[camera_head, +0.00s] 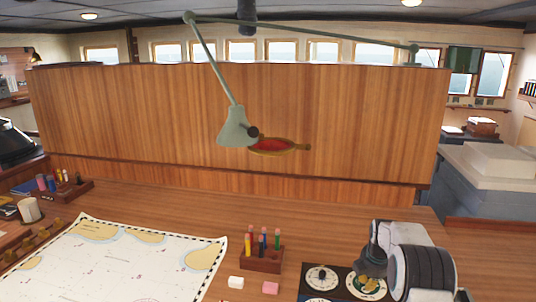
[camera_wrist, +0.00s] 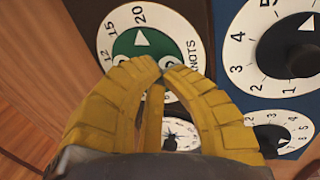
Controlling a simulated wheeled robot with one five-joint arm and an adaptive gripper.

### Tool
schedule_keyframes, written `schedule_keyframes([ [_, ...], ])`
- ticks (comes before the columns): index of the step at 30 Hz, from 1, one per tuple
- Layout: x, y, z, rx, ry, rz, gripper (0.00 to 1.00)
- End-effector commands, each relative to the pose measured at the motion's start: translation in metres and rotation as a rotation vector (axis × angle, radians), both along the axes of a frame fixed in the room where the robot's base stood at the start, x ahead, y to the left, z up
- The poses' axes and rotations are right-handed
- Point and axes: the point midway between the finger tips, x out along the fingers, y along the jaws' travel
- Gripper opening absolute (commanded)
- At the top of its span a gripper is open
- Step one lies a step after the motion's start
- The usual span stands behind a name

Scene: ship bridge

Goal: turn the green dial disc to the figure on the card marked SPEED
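The green dial disc (camera_wrist: 128,42) sits in a white ring marked 12, 15, 20 and KNOTS in the wrist view. Its white triangle points close to 20. Two pale round spots on the disc are partly covered by my fingers. My gripper (camera_wrist: 161,68) has yellow fingers, with the tips together over the disc's lower part. I see nothing held between them, and I cannot tell whether they touch the disc. In the head view, the disc (camera_head: 367,284) shows beneath my gripper (camera_head: 369,279) at the lower right. I see no card marked SPEED that I can read.
A white dial with a black knob (camera_wrist: 293,45) is right of the disc, with smaller dials below. In the head view, a chart (camera_head: 120,262), a pencil block (camera_head: 262,258), and white and pink erasers (camera_head: 270,288) lie left of the panel. A green lamp (camera_head: 236,128) hangs above.

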Motion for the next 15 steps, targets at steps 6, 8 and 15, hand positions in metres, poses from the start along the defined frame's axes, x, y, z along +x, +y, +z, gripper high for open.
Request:
schedule_keyframes([
  [6, -0.002, 0.0, 0.005, 0.001, 0.003, 0.0, 0.0],
  [8, -0.003, 0.0, 0.008, 0.001, 0.003, 0.0, 0.0],
  [15, -0.003, 0.0, 0.032, 0.001, 0.004, -0.001, 0.0],
])
